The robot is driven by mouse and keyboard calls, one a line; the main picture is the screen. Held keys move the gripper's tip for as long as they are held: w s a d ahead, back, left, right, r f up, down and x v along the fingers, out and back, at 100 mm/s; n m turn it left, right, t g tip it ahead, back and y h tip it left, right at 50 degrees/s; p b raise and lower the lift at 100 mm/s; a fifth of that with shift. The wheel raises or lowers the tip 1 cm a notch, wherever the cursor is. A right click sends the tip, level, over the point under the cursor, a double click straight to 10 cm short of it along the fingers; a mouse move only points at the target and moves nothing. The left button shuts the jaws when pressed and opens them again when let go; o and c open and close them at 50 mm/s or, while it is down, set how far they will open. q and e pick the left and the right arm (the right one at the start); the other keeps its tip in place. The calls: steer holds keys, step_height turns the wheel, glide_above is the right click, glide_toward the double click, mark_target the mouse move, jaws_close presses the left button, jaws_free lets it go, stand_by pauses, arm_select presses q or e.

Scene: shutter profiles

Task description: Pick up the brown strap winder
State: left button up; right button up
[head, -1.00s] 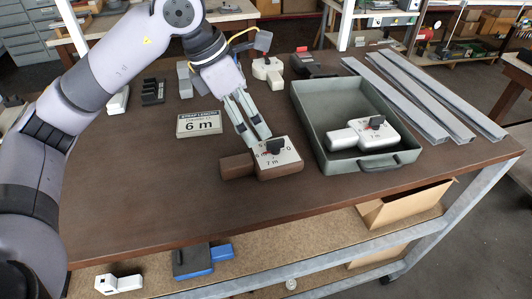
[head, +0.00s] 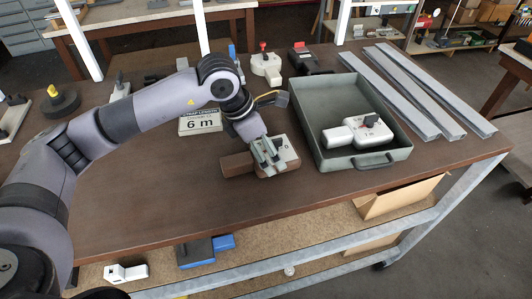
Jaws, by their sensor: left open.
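The brown strap winder (head: 236,165) lies on the brown table, left of the green-grey tray. Its pale labelled face is partly hidden by my left gripper (head: 272,168), which points down over it. The fingers are open, and I cannot tell whether they touch the winder. A white strap winder (head: 358,133) lies inside the tray (head: 334,106). A sign reading "6 m" (head: 200,123) stands behind, partly covered by my left arm. My right gripper is not in view.
Several grey profiles (head: 415,90) lie at the right of the table. A white winder with a red knob (head: 266,66) and a black one (head: 308,58) sit at the back. The front left tabletop is clear. A cardboard box (head: 400,196) and blue items (head: 205,250) are on the lower shelf.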

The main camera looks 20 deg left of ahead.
arm_select(q)
steer(key=shift+c, duration=0.6)
steer(key=c, duration=1.2)
steer(key=shift+r, duration=0.1)
